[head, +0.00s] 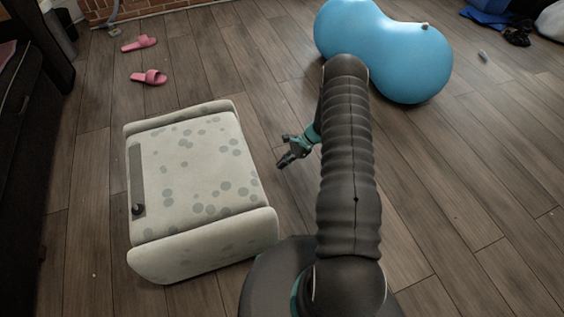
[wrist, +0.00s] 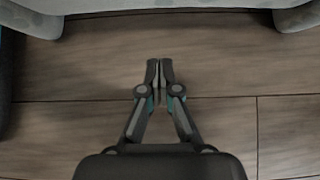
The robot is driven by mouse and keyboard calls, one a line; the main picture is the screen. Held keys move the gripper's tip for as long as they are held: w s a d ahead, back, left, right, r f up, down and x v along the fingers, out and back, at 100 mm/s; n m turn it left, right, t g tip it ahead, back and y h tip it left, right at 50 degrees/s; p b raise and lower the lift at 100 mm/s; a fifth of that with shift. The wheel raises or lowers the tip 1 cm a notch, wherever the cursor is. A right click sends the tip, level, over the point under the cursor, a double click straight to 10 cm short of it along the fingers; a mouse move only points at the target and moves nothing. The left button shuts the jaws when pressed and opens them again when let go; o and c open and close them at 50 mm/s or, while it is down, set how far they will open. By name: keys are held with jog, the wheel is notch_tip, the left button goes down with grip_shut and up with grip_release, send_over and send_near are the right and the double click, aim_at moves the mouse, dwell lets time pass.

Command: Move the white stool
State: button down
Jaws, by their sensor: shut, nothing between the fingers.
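The white stool (head: 195,170) stands on the floor left of my arm in the head view. It is low and padded with grey spots, and has raised rolled edges at its near and far ends. In the wrist view the stool's lower edge (wrist: 160,5) shows along the top, with rounded parts at both top corners. My gripper (head: 286,161) is just right of the stool, apart from it, low over the floor. In the wrist view my gripper (wrist: 160,64) has its fingertips together, empty, pointing toward the stool with bare floor between.
A blue peanut-shaped ball (head: 390,48) is at the back right. Pink slippers (head: 148,77) lie behind the stool. Dark furniture (head: 25,170) runs along the left edge. The right floor is mostly clear.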

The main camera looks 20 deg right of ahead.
jog(key=a+f, duration=0.4)
jog(key=a, duration=0.4)
jog(key=shift+a+f+p, duration=0.3)
jog(key=shift+a+f, duration=0.05)
jog(key=shift+a, duration=0.05)
